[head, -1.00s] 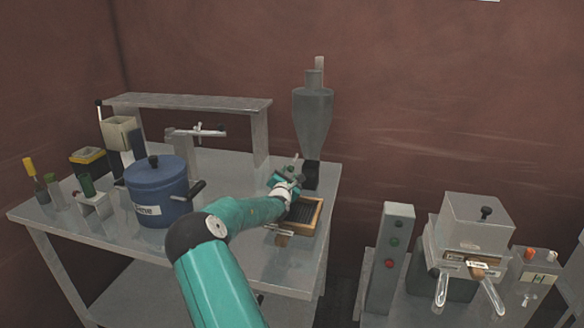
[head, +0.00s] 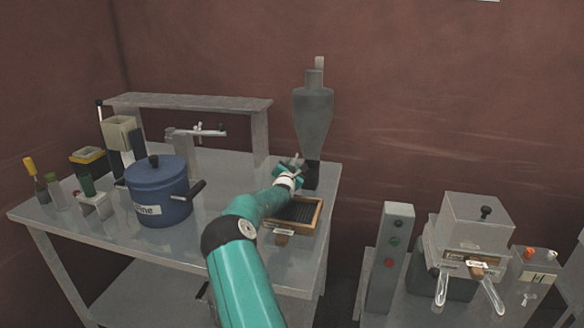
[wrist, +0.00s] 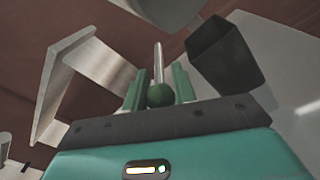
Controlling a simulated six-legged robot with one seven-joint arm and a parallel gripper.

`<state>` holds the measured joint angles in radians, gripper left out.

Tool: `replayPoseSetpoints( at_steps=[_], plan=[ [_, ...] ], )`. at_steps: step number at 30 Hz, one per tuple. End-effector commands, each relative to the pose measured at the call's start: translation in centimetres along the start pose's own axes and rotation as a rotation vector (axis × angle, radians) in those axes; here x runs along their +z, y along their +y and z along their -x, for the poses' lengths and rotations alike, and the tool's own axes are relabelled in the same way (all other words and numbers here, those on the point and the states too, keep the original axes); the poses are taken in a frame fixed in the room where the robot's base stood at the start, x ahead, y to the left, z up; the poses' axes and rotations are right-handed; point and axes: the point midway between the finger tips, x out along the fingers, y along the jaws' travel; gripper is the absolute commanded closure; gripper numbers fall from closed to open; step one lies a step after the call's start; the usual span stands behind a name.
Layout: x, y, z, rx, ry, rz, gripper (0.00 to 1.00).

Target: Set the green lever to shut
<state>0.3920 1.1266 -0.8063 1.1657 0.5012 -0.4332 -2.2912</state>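The green lever (wrist: 159,95) shows in the wrist view as a thin metal rod with a round green knob. The knob sits between the two green fingers of my gripper (wrist: 160,88), close to the palm. The fingers stand near together and appear to touch the knob on both sides. In the head view my gripper (head: 289,170) is at the grey hopper (head: 313,115), just left of its dark outlet (head: 311,174). The lever is mostly hidden there by my gripper, and its set position cannot be read.
A wood-framed tray (head: 318,222) lies below my gripper on the metal table (head: 232,228). A blue pot (head: 160,196) stands left of my arm. A raised shelf (head: 190,103) is behind. The outlet block (wrist: 226,52) is close right of the fingers.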

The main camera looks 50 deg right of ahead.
Motion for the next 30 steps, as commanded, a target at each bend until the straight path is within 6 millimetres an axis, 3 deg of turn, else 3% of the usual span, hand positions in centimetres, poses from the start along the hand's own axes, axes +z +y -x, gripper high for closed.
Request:
replayPoseSetpoints(
  at_steps=[21, 22, 23, 30],
  plan=[
    [-1.1, -0.9, -0.2, -0.004, 0.002, 0.000, 1.00],
    [-1.1, -0.9, -0.2, -0.004, 0.002, 0.000, 0.70],
    [-1.1, -0.9, -0.2, -0.004, 0.002, 0.000, 0.65],
    [-1.0, -0.8, -0.2, -0.001, 0.000, 0.000, 0.65]
  ],
)
